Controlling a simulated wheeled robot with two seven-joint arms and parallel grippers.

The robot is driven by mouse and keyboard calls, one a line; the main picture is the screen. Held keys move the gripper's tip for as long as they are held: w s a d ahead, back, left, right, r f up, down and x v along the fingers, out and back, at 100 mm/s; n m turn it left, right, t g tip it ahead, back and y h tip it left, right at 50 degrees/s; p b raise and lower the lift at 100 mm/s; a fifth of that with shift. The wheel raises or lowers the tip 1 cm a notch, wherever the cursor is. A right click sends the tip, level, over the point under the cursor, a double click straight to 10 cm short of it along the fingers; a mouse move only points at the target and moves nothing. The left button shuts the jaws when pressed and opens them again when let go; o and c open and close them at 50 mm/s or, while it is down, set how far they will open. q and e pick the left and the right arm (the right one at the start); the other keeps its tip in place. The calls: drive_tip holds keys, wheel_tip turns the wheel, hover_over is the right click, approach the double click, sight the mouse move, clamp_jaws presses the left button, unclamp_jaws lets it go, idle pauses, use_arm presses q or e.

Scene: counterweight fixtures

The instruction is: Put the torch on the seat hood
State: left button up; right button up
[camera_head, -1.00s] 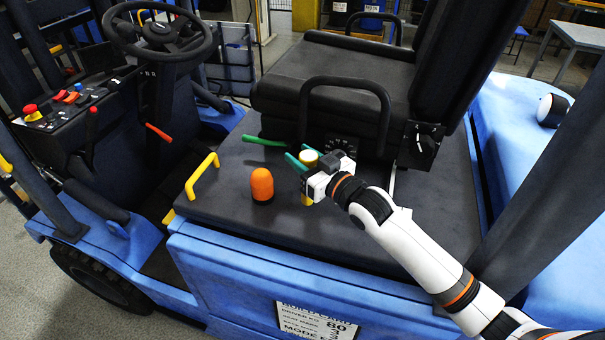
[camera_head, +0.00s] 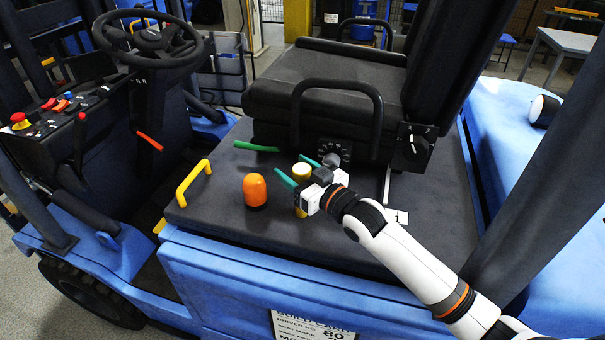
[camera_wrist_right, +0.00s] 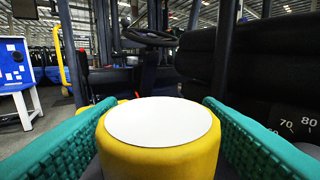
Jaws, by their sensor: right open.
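The torch (camera_head: 301,171) is a yellow cylinder with a pale top. It stands upright on the dark seat hood (camera_head: 225,224), in front of the seat and to the right of an orange dome. My right gripper (camera_head: 302,172) is open, with one green finger on each side of the torch. In the right wrist view the torch (camera_wrist_right: 160,150) fills the space between the green fingers, its round white face up. Whether a finger still touches it is hard to tell. The torch's lower part is partly behind the gripper. My left gripper is out of view.
The orange dome (camera_head: 255,191) and a yellow grab handle (camera_head: 194,183) stand on the hood's left part. The black seat (camera_head: 325,85) with its armrest loop rises behind the torch. The hood's front strip is clear.

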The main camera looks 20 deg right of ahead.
drive_tip(key=shift+s+d, duration=0.15)
drive_tip(key=shift+s, duration=0.15)
drive_tip(key=b+v, duration=0.3)
drive_tip(key=v, duration=0.8)
drive_tip(key=shift+s, duration=0.2)
drive_tip(key=shift+d+r, duration=0.1)
